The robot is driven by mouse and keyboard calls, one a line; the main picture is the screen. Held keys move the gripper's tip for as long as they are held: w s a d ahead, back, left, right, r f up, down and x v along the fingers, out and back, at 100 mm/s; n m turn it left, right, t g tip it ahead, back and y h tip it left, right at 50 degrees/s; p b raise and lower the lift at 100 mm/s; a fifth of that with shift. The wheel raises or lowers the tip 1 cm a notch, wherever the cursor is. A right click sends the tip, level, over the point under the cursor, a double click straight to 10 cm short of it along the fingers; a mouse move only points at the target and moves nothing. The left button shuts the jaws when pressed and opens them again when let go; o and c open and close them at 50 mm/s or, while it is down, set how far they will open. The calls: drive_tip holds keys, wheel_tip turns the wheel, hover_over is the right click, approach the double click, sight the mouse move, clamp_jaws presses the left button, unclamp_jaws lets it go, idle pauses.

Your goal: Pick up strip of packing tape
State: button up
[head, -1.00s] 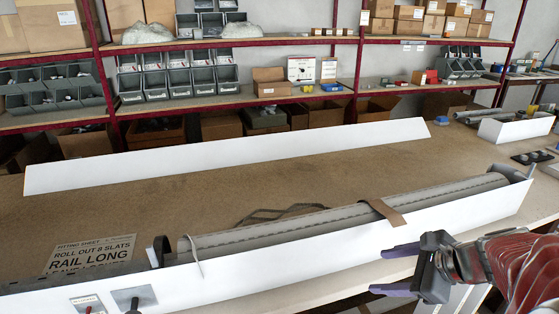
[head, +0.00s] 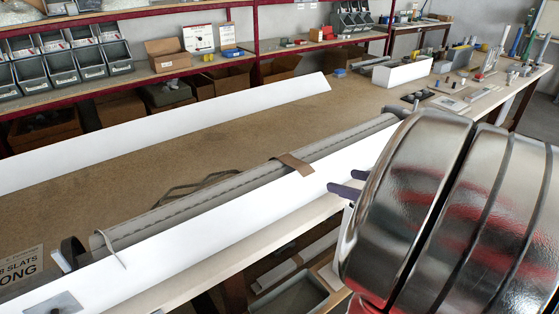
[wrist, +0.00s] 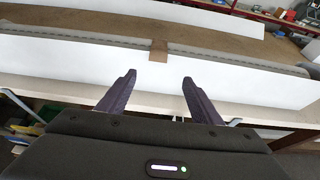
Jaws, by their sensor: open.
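The strip of packing tape (head: 296,164) is a short brown band. It lies across the grey rolled shutter (head: 240,180) and hangs over the top edge of the long white front profile (head: 250,210). In the wrist view the tape (wrist: 158,51) shows beyond the fingers, near the middle, on the white profile's face. My gripper (wrist: 158,95) is open and empty, with its two dark purple fingers apart and short of the tape. In the head view my fingertips (head: 337,190) show to the right of the tape, in front of the white profile; my arm hides the rest of the gripper.
A second long white profile (head: 190,125) stands farther back on the brown bench (head: 160,165). A cord loop lies behind the roll. Shelves with grey bins (head: 90,60) stand behind. Tools and a white box (head: 402,70) are at the far right. Open bins sit under the bench.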

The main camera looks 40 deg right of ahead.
approach(307, 171)
drive_tip(key=shift+w+d+f, duration=0.2)
drive_tip(key=shift+w+f, duration=0.5)
drive_tip(key=shift+w, duration=0.35)
drive_tip(key=shift+w, duration=0.15)
drive_tip(key=shift+a+x, duration=0.2)
drive_tip(key=shift+x, duration=2.25)
drive_tip(key=c, duration=1.1)
drive_tip(key=shift+r, duration=0.15)
wheel_tip(307, 171, up, 10)
drive_tip(key=shift+f, duration=0.15)
